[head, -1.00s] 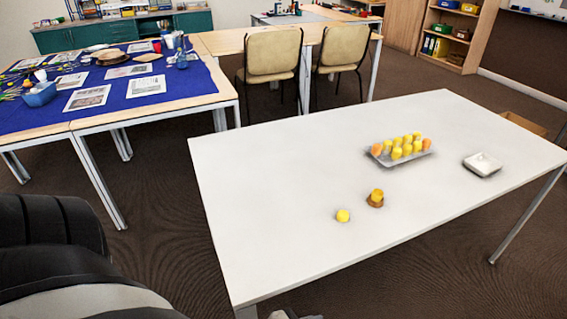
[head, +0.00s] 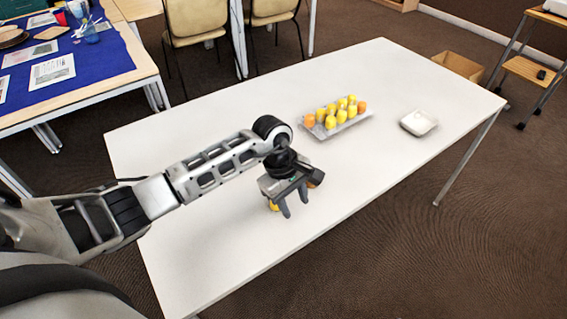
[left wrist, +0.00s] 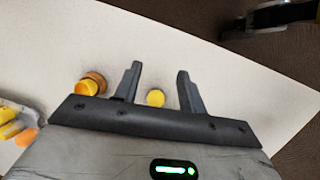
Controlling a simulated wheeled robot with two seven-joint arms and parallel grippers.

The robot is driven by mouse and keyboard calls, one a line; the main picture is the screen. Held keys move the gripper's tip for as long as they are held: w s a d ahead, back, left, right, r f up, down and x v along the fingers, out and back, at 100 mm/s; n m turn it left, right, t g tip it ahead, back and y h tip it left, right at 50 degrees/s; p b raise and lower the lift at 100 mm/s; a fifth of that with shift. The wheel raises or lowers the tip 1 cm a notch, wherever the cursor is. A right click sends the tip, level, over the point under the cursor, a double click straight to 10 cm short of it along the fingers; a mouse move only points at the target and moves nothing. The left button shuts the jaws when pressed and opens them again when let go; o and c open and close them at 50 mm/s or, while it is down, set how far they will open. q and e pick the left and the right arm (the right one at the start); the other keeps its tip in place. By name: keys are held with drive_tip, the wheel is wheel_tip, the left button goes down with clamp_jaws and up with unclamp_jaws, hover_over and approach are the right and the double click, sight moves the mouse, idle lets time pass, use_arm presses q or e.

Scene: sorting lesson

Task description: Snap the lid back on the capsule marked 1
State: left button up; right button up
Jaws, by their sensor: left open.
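A small round yellow piece, apparently the lid (left wrist: 156,98), lies on the white table and shows between my fingers in the left wrist view. In the head view only a yellow edge of it (head: 273,206) shows beside my gripper. A yellow capsule (left wrist: 87,88) stands in a brown ring-like holder (left wrist: 97,78), to the left of my fingers in the left wrist view. In the head view my gripper mostly hides it. No number is readable. My left gripper (head: 295,206) is open and empty above the lid; it also shows in the left wrist view (left wrist: 159,70). My right gripper is not seen.
A tray (head: 345,128) with several yellow and orange capsules stands farther back on the white table (head: 200,145). A small white dish (head: 418,123) is to its right. The table's front and left parts are clear. A blue-covered table (head: 95,75) stands at the back left.

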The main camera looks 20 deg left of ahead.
use_arm(q)
drive_tip(key=a+y, duration=0.1)
drive_tip(key=a, duration=0.1)
drive_tip(key=w+a+r+y, duration=0.1)
drive_tip(key=w+a+m+y, duration=0.1)
drive_tip(key=a, duration=0.1)
drive_tip(key=shift+w+a+r, duration=0.2)
drive_tip(key=shift+a, duration=0.15)
drive_tip(key=shift+f+b, duration=0.45)
drive_tip(key=shift+f, duration=0.15)
wheel_tip(320, 180, down, 4)
drive_tip(key=b, duration=0.3)
drive_tip(key=shift+f+b, duration=0.7)
drive_tip(key=shift+f, duration=0.05)
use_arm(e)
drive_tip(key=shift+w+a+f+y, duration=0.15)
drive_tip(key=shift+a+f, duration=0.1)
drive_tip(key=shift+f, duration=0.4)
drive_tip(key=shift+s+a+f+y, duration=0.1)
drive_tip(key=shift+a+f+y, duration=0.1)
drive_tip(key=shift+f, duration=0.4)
use_arm(q)
drive_tip(key=c, duration=0.5)
drive_tip(key=shift+c, duration=0.2)
